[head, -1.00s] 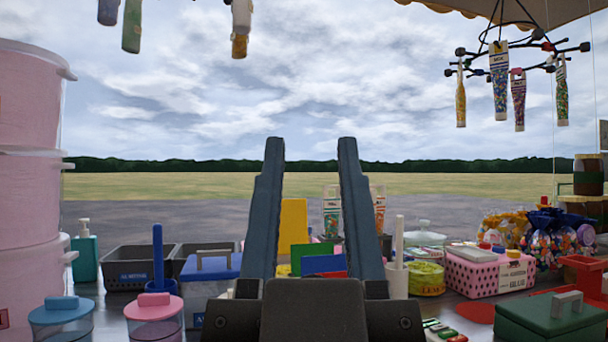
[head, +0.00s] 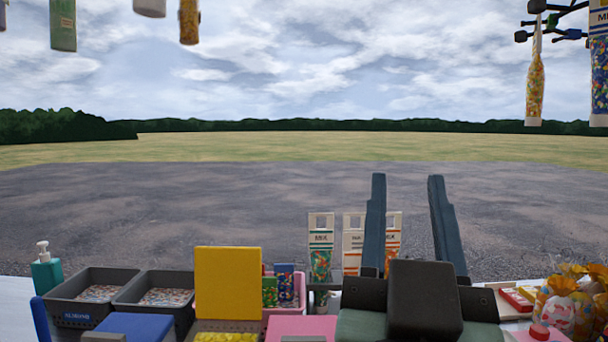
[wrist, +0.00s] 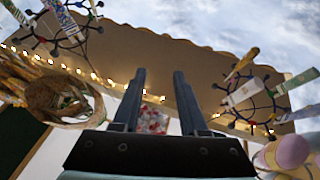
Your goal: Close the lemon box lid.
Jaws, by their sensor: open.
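A box with a raised yellow lid (head: 228,283) stands at the bottom of the head view, left of centre. I take it for the lemon box. Its lid stands upright at the back, and yellow contents (head: 228,337) show in the opening in front. The box's front and label are cut off by the frame. My gripper (head: 407,188) is to the right of the lid, pointing up, with its two fingers apart and nothing between them. In the wrist view, my gripper (wrist: 160,76) points at the awning and sky, and the box is not visible.
Dark trays (head: 92,294) stand left of the box, with a blue lid (head: 133,327) in front. A pink container (head: 298,300) with sweet packs is behind its right side. Wrapped sweets (head: 562,305) are at right.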

